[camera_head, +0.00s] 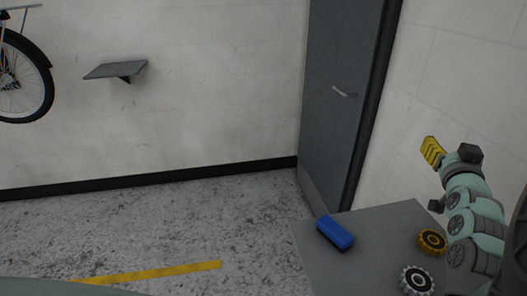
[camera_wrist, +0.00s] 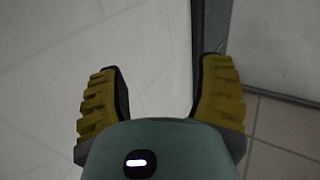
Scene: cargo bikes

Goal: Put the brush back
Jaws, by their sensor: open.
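A blue oblong block (camera_head: 335,232), which may be the brush, lies on the grey tabletop (camera_head: 376,226) at lower right in the head view. Its underside is hidden, so I cannot tell if it has bristles. My gripper (camera_head: 433,152) is raised above and to the right of the block, near the right wall. In the wrist view my gripper (camera_wrist: 161,70) shows two yellow ridged fingers wide apart, with nothing between them. The block is not in the wrist view.
A yellow gear-like wheel (camera_head: 432,241) and a grey one (camera_head: 416,280) lie on the same table. A small wall shelf (camera_head: 116,70) hangs empty at left, near a bike wheel (camera_head: 22,80). A grey door (camera_head: 340,90) stands behind the table. Open floor lies left.

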